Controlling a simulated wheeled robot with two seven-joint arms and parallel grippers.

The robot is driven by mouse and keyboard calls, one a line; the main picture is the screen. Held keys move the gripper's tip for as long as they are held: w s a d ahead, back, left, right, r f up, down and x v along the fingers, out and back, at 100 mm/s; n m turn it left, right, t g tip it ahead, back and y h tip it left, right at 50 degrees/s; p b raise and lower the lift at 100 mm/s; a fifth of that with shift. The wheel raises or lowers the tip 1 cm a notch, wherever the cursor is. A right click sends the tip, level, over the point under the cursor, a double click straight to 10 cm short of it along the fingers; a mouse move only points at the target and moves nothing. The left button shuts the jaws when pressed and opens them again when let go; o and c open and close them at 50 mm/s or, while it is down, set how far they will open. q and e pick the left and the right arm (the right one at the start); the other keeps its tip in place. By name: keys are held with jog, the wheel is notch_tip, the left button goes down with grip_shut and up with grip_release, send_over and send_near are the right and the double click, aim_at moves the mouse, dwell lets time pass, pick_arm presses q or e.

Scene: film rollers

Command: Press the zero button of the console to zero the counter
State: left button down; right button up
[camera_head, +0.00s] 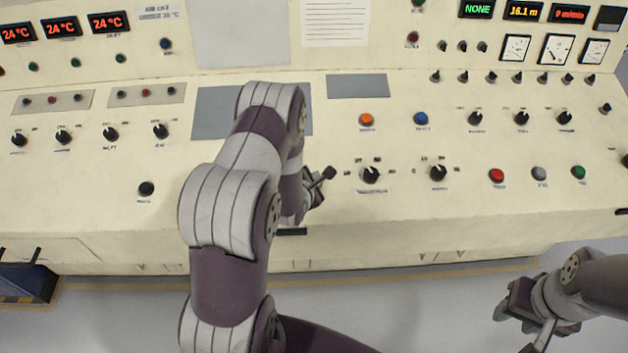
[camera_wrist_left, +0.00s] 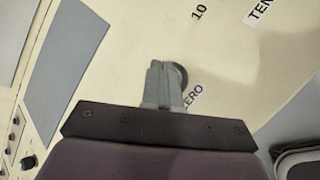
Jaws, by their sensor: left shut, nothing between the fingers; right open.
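The cream console (camera_head: 90,190) fills the head view. My left gripper (camera_head: 320,182) is shut and empty, low over the console's front panel. In the left wrist view its closed fingers (camera_wrist_left: 160,85) cover most of a dark round button (camera_wrist_left: 182,76). A label ending in "ERO" (camera_wrist_left: 191,97) sits just beside it. In the head view a dark round top (camera_head: 328,173) shows at the fingertips. I cannot tell whether the fingers touch the button. A display (camera_head: 523,11) at the upper right reads 16.1 m. My right gripper (camera_head: 518,308) is open and empty, off the console's front edge.
A black selector knob (camera_head: 371,175) stands just right of the left gripper, with another knob (camera_head: 438,173) beyond it. Orange (camera_head: 366,119), blue (camera_head: 420,118) and red (camera_head: 497,176) buttons stand nearby. My left arm hides part of a grey panel (camera_head: 210,115).

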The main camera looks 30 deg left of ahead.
pick_arm(q)
jog(key=shift+f+b, duration=0.35)
jog(key=shift+f, duration=0.05)
jog(key=shift+r, duration=0.15)
dwell(0.5)
jog(key=shift+s+r+p, duration=0.1)
jog(key=shift+r+p, duration=0.6)
jog(key=shift+p, duration=0.1)
jog(key=shift+r, duration=0.1)
jog(key=r+p, duration=0.3)
jog(key=s+r+p, duration=0.1)
jog(key=shift+d+r, duration=0.35)
